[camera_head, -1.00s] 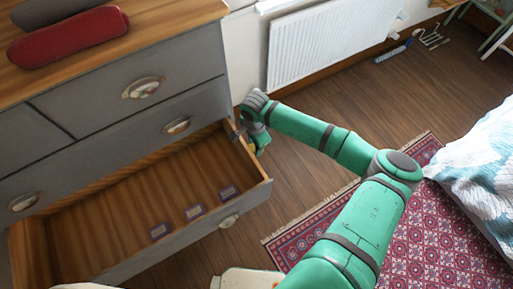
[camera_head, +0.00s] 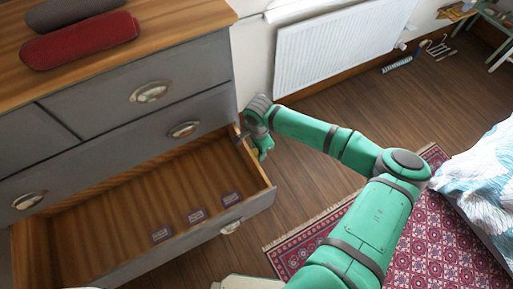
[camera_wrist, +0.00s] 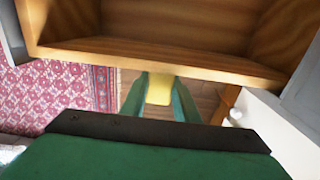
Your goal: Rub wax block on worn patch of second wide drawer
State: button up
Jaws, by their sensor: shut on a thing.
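The open wide drawer (camera_head: 130,201) of the grey chest is pulled out, with its bare wooden inside showing. It also fills the top of the wrist view (camera_wrist: 150,52). My gripper (camera_head: 260,151) is at the outer side of the drawer's right wall, close to it. In the wrist view my gripper (camera_wrist: 159,98) has its green fingers shut on a yellow block, the wax block (camera_wrist: 159,88). The block's far end is near the drawer's wooden edge; I cannot tell whether it touches. In the head view the block is mostly hidden. I cannot make out a worn patch.
Red (camera_head: 80,41) and grey (camera_head: 75,12) rolls lie on the chest top. A white radiator (camera_head: 340,48) is behind. A patterned rug (camera_head: 440,225) and bed (camera_head: 485,170) are right.

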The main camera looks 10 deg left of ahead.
jog(key=shift+s+d, duration=0.45)
jog(key=shift+s, duration=0.4)
jog(key=shift+s+d, duration=0.1)
jog(key=shift+s, duration=0.05)
jog(key=shift+s+d, duration=1)
jog(key=shift+s, duration=0.2)
jog(key=shift+d, duration=0.1)
jog(key=w+d, duration=0.4)
jog(key=d, duration=0.2)
jog(key=shift+w+d, duration=0.3)
